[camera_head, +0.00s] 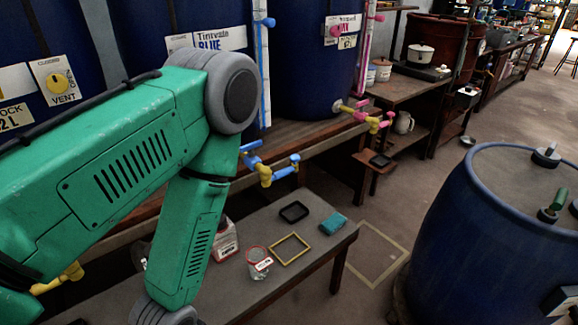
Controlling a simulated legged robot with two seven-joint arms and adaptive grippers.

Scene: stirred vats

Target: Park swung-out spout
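A spout with blue and yellow parts (270,172) sticks out from the front of the middle blue vat (205,15), above the low bench. A spout with pink and yellow parts (370,119) sticks out from the vat to its right (305,70). Part of another yellow spout (60,279) shows at lower left, mostly behind my green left arm. My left arm crosses the left half and bends down over the bench; its gripper is out of view. My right gripper is not in view. I cannot tell for sure which spout is swung out.
The low bench (325,248) holds a clear cup (259,264), a yellow square frame (290,249), a black tray (293,212), a teal cloth (333,223) and a labelled container (224,240). A blue drum (490,250) stands at right. Floor between is clear, with a marked square (378,255).

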